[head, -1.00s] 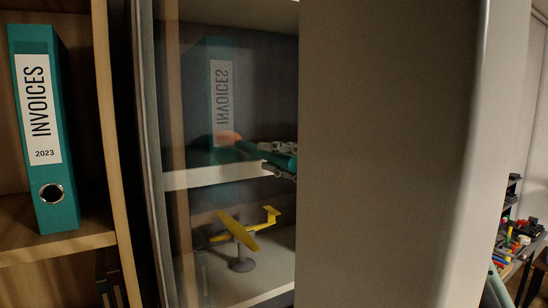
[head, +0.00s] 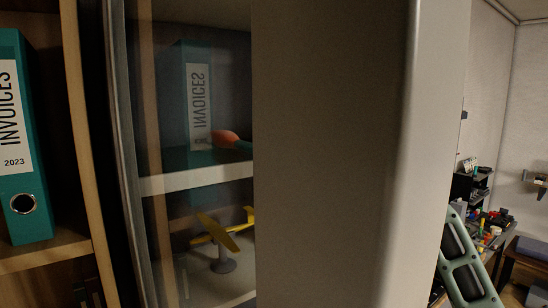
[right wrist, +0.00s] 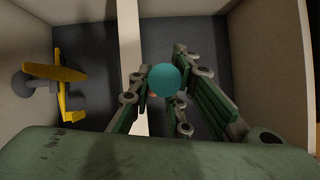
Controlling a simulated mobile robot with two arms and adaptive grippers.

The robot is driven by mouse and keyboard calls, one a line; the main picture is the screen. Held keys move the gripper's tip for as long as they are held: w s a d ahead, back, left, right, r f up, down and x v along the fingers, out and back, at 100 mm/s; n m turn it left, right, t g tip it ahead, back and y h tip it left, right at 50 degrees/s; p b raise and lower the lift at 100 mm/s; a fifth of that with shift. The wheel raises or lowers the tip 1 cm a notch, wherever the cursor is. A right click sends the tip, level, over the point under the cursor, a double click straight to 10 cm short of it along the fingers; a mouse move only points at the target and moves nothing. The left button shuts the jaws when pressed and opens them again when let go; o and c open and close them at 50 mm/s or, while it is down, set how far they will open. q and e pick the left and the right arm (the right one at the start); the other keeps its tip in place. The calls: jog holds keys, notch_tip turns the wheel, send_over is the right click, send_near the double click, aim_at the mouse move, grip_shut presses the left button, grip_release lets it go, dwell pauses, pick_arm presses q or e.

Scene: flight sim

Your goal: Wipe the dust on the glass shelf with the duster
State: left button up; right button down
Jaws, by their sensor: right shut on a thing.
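The duster (head: 226,137) shows its red-orange head and a short piece of teal handle inside the cabinet, above the glass shelf (head: 195,180) with its pale front edge. The head seems close to the shelf surface; contact cannot be told, and I cannot make out any dust. In the right wrist view, my right gripper (right wrist: 164,84) is shut on the duster, whose round teal handle end (right wrist: 165,79) lies between the fingers. In the head view the right gripper is hidden behind the pale cabinet panel. My left gripper is not in view.
A yellow model plane (head: 222,238) stands on the cabinet floor below the shelf. The wide cabinet panel (head: 330,150) blocks the right side. A teal invoices binder (head: 18,150) stands on the wooden shelf at left. A cluttered desk (head: 485,235) is farther back right.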

jog(key=shift+s+a+p, duration=0.55)
jog(key=shift+s+a, duration=1.35)
jog(key=shift+a, duration=0.9)
jog(key=shift+w+d, duration=0.65)
jog(key=shift+d, duration=0.3)
jog(key=shift+w+d, duration=0.65)
jog(key=shift+d, duration=0.3)
jog(key=shift+w+d, duration=0.65)
jog(key=shift+d, duration=0.3)
jog(key=shift+r, duration=1.75)
jog(key=s+d+b, duration=0.2)
jog(key=s+d, duration=0.4)
jog(key=s, duration=0.3)
jog(key=s+d+b, duration=0.2)
jog(key=s+d, duration=0.4)
jog(key=s, duration=0.3)
jog(key=shift+s+d+b, duration=0.15)
jog(key=shift+s+b, duration=0.1)
jog(key=shift+b, duration=0.1)
jog(key=shift+w, duration=0.1)
